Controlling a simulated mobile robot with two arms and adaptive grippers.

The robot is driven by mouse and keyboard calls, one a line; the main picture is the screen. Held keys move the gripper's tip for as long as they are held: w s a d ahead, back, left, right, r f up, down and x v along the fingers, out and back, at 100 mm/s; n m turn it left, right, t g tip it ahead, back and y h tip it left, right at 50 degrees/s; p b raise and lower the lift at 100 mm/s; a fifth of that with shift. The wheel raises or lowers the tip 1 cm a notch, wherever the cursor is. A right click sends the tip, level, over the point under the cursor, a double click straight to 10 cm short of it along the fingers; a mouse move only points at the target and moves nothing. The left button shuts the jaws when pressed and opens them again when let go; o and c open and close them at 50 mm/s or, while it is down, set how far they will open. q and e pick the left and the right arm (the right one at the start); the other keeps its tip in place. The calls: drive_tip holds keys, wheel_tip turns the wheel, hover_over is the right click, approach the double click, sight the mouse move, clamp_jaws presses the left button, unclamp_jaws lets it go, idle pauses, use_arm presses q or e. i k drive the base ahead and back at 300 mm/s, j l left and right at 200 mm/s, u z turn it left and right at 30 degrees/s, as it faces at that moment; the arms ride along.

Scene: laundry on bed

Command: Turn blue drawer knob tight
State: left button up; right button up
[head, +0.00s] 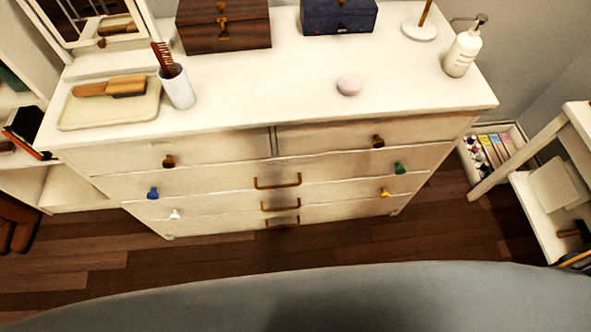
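The blue drawer knob (153,193) is a small round knob at the left end of a drawer front on the cream dresser (230,155). It sits below a brown knob (169,161) and above a white knob (175,214). I cannot tell from here whether the blue knob is loose or tight. Neither of my grippers is in view.
A grey rounded surface (300,300) fills the front edge of the view. Dark wood floor (75,270) lies between it and the dresser. A shelf unit (75,190) stands at the left, and a white table (540,190) and storage box (490,150) at the right.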

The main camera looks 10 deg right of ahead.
sight(153, 195)
drive_tip(key=u, duration=1.25)
drive_tip(key=i+j+z, duration=0.1)
drive_tip(key=j, duration=0.3)
drive_tip(key=i+j+z, duration=0.1)
drive_tip(key=j, duration=0.35)
